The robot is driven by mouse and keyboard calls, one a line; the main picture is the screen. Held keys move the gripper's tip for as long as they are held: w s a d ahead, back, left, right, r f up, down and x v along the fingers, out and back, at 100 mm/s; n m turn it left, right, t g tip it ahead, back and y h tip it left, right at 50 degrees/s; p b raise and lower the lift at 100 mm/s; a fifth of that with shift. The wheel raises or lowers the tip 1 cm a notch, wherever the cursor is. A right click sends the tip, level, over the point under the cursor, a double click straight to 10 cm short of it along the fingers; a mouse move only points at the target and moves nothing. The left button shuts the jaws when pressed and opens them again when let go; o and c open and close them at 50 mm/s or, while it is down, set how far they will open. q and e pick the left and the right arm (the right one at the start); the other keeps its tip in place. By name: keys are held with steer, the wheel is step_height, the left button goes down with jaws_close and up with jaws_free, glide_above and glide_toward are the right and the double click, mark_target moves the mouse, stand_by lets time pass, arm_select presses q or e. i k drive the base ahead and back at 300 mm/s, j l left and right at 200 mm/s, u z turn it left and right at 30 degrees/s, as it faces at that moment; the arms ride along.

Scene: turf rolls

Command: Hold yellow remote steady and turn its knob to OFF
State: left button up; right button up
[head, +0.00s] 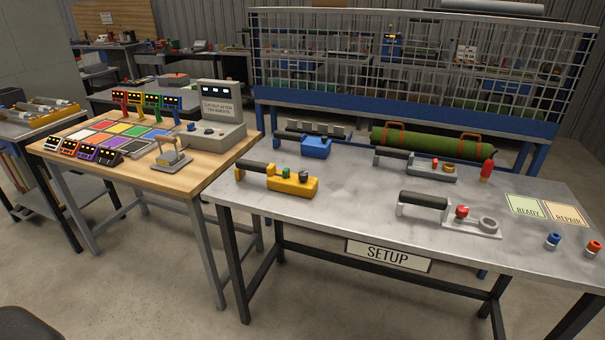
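The yellow remote (292,182) lies on the left front part of the grey metal SETUP table (350,215). Its black handle (255,167) points to the left. Two small knobs stand on its top: a dark greenish one (286,172) and a grey one to its right (303,176). Which of them is the OFF knob, and its setting, are too small to tell. Neither of my grippers shows in the head view, and nothing touches the remote.
A blue remote (317,147), a grey remote (432,169) and a white one with a red knob (480,226) share the table. A green turf roll (428,142) lies behind. READY (524,205) and REPAIR (567,214) cards lie right. A wooden table (190,178) stands left.

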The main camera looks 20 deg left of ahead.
mark_target(302, 175)
steer(key=i+j, duration=0.3)
steer(key=j, duration=0.15)
steer(key=i+j, duration=0.25)
steer(key=j, duration=0.2)
steer(key=i+j, duration=0.3)
steer(key=j, duration=0.15)
